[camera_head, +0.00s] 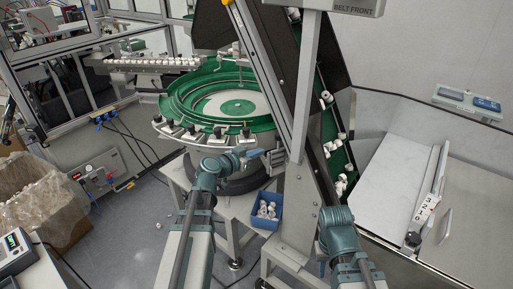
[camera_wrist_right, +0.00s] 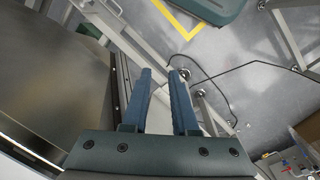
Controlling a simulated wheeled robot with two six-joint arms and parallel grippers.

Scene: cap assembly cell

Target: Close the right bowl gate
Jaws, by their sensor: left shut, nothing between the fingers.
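The green feeder bowl (camera_head: 222,100) stands in the middle of the head view, with several white and dark blocks along its front rim. The block furthest right on that rim (camera_head: 246,133) sits just above my left gripper. I cannot tell which part is the right bowl gate, or whether it is open or shut. My left gripper (camera_head: 258,154) is shut and empty, just in front of the bowl's right front edge. My right gripper (camera_wrist_right: 161,72) shows in the right wrist view with its two blue fingers apart and nothing between them. In the head view its fingers are hidden.
The inclined green belt (camera_head: 331,135) carries caps between dark side walls, right of the bowl. A grey post (camera_head: 306,90) stands beside it. A cardboard box (camera_head: 70,222) is at the left.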

